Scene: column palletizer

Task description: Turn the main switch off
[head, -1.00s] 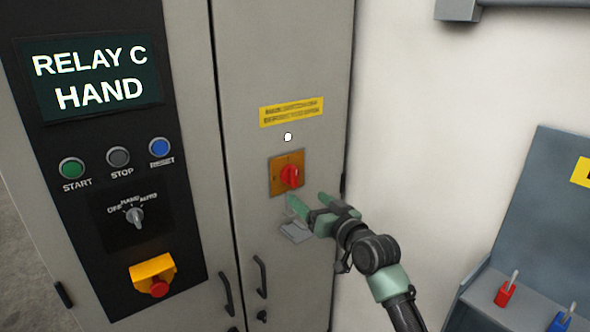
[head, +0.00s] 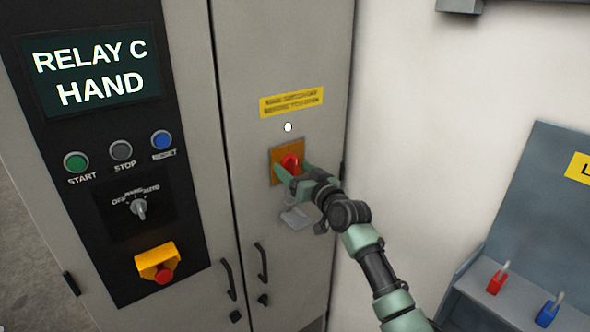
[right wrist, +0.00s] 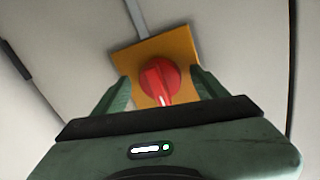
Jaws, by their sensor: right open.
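The main switch is a red rotary knob (head: 290,162) on an orange-yellow plate (head: 276,178) on the grey cabinet door. In the right wrist view the red knob (right wrist: 158,80) sits between the two green fingers, with its raised grip pointing down the picture. My right gripper (head: 293,172) is at the switch. In the right wrist view the right gripper (right wrist: 160,92) is open, its fingers on either side of the knob with gaps. The gripper hides the lower right of the plate in the head view. My left gripper is out of view.
A yellow label (head: 291,102) and a white lamp (head: 288,127) are above the switch. Door handles (head: 261,262) are below. The black panel at left has a display (head: 88,75) reading RELAY C HAND and several controls. A grey rack (head: 530,220) stands at right.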

